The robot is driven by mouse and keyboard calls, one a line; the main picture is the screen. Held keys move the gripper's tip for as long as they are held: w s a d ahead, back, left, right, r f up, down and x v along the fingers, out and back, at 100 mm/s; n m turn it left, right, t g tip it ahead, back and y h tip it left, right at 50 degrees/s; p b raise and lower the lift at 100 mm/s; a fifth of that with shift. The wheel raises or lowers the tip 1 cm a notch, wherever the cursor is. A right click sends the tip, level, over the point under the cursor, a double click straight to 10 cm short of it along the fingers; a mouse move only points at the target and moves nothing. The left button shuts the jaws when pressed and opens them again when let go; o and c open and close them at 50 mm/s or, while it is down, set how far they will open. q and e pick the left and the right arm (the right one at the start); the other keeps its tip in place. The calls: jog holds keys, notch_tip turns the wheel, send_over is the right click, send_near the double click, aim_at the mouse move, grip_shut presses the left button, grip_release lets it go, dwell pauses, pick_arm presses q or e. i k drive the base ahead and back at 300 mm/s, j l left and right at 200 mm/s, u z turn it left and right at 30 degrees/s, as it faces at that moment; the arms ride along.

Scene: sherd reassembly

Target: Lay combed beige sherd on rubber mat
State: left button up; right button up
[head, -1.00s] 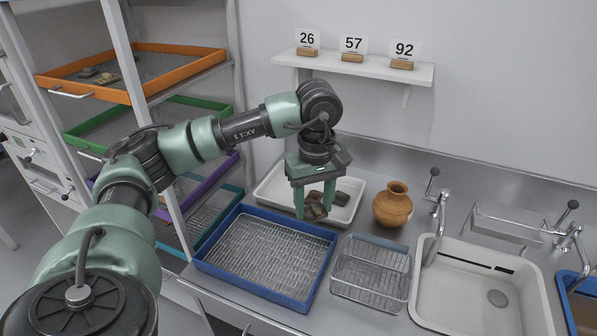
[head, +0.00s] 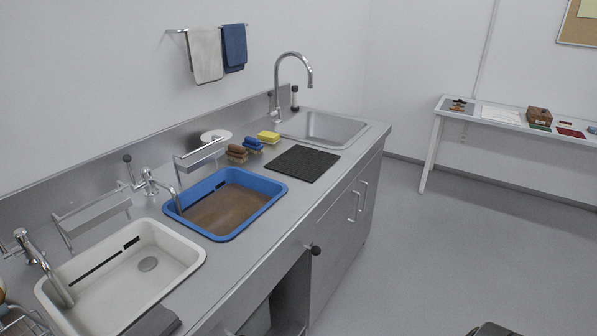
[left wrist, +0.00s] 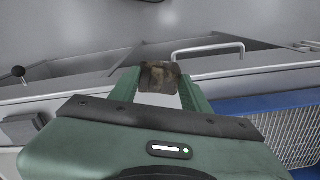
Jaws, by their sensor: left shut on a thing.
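In the left wrist view my left gripper (left wrist: 160,84) is shut on a brownish, mottled sherd (left wrist: 160,76), held between the fingertips. Whether the sherd has combing is too small to tell. The black rubber mat (head: 303,163) lies flat and bare on the steel counter in the head view, between the blue basin and the steel sink. Neither gripper shows in the head view.
A side table (head: 484,117) stands at the far right. The floor between is clear.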

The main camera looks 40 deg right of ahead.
aim_at(303, 160)
jog(key=k+z, duration=0.15)
jog(key=z, duration=0.2)
jog(key=k+z, duration=0.15)
jog(key=z, duration=0.2)
jog(key=k+l+z, duration=0.1)
jog(key=z, duration=0.3)
jog(key=i+z, duration=0.35)
jog(key=i, duration=0.35)
jog(key=i+j+z, duration=0.15)
jog(key=i+z, duration=0.15)
jog(key=i, duration=0.4)
